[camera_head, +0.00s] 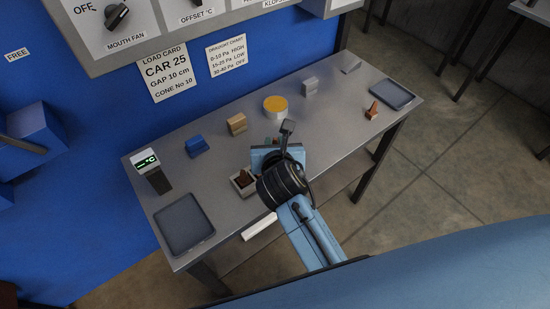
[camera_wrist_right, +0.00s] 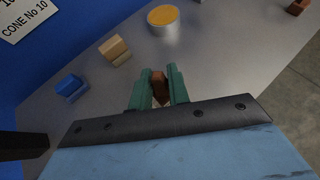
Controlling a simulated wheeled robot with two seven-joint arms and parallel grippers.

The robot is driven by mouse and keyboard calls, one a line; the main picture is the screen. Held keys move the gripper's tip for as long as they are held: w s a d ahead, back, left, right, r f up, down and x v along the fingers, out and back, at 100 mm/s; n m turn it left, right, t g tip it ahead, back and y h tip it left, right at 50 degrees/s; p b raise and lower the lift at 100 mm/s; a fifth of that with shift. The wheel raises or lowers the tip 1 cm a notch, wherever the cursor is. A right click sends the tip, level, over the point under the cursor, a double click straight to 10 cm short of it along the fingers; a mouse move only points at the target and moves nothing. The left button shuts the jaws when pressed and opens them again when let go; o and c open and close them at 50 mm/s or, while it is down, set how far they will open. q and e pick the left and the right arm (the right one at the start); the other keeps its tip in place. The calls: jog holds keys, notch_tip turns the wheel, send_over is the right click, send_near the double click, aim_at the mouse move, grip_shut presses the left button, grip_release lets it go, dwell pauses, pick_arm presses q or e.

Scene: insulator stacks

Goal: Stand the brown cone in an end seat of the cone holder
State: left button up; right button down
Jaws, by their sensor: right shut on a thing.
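My right gripper (camera_wrist_right: 160,88) has green fingers closed on a small brown piece (camera_wrist_right: 158,90), which looks like the brown cone; only part of it shows between them. In the head view this gripper (camera_head: 273,142) is over the middle of the table, and its wrist hides most of the fingers and the piece. A small brown object with a pointed, leaning top (camera_head: 372,111) stands near the right tray. A pale open box (camera_head: 234,184) with something dark brown inside is left of my right wrist. I cannot tell which object is the cone holder. My left gripper is out of view.
Along the table stand a blue block (camera_head: 197,146), a tan block (camera_head: 237,124), a yellow-topped tin (camera_head: 275,106) and a grey block (camera_head: 310,87). Dark trays lie at left (camera_head: 184,224) and right (camera_head: 391,94). A display meter (camera_head: 152,171) stands at left.

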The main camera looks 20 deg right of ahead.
notch_tip(320, 180, down, 4)
jog(key=shift+f+b, duration=0.25)
jog(key=shift+b, duration=0.55)
jog(key=shift+r, duration=0.1)
jog(key=c, duration=1.6)
grip_release()
jog(key=shift+f, duration=0.2)
jog(key=shift+s+r, duration=0.15)
jog(key=shift+r, duration=0.1)
jog(key=p+v, duration=0.3)
jog(key=v, duration=0.8)
jog(key=shift+s+r, duration=0.15)
jog(key=shift+s, duration=0.2)
